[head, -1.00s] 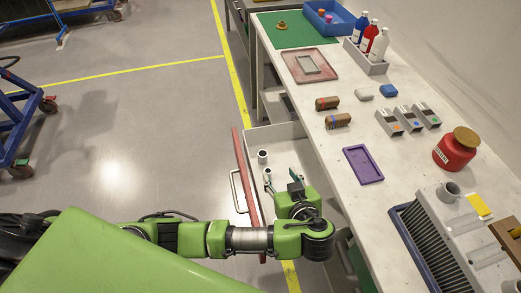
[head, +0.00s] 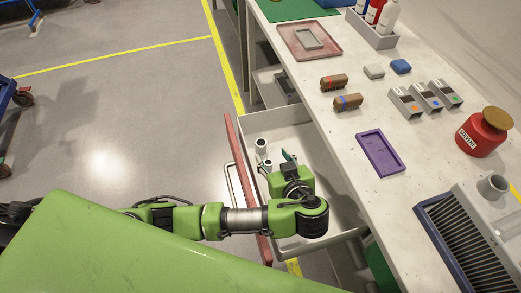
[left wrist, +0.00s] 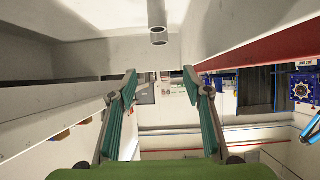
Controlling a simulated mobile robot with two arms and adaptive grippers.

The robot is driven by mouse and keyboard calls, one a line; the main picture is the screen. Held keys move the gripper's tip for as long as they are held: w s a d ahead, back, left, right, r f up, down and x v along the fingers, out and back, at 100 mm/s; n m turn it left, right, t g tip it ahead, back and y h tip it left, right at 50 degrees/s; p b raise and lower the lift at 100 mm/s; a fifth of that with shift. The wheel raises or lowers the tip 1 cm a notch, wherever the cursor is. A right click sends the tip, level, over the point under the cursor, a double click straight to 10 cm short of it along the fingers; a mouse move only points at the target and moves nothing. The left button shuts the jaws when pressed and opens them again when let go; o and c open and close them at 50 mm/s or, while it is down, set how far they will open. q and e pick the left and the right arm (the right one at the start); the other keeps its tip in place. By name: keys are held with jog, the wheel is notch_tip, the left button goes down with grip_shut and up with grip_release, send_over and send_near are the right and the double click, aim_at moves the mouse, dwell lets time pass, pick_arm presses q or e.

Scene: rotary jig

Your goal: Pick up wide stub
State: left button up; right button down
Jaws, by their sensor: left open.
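Two light grey stubs with dark open tops stand upright in the open drawer: a farther stub (head: 261,146) and a nearer stub (head: 267,164). I cannot tell for sure which one is the wide stub. My left gripper (head: 278,163) is over the drawer, beside the nearer stub, and its palm and wrist hide part of the drawer. In the left wrist view its teal fingers (left wrist: 160,74) are spread apart with nothing between them. A grey stub (left wrist: 157,18) shows there beyond the fingertips, centred between them, and seems to overlap another.
The drawer (head: 312,240) has raised walls and a red front (head: 241,180) with a handle close to my arm.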

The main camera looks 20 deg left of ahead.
aim_at(261, 143)
pick_arm(q)
jog(key=x, duration=0.5)
jog(key=f+x, duration=0.1)
jog(key=x, duration=0.9)
jog(key=shift+s+d+f, duration=0.15)
jog(key=shift+s, duration=0.2)
jog(key=c, duration=1.2)
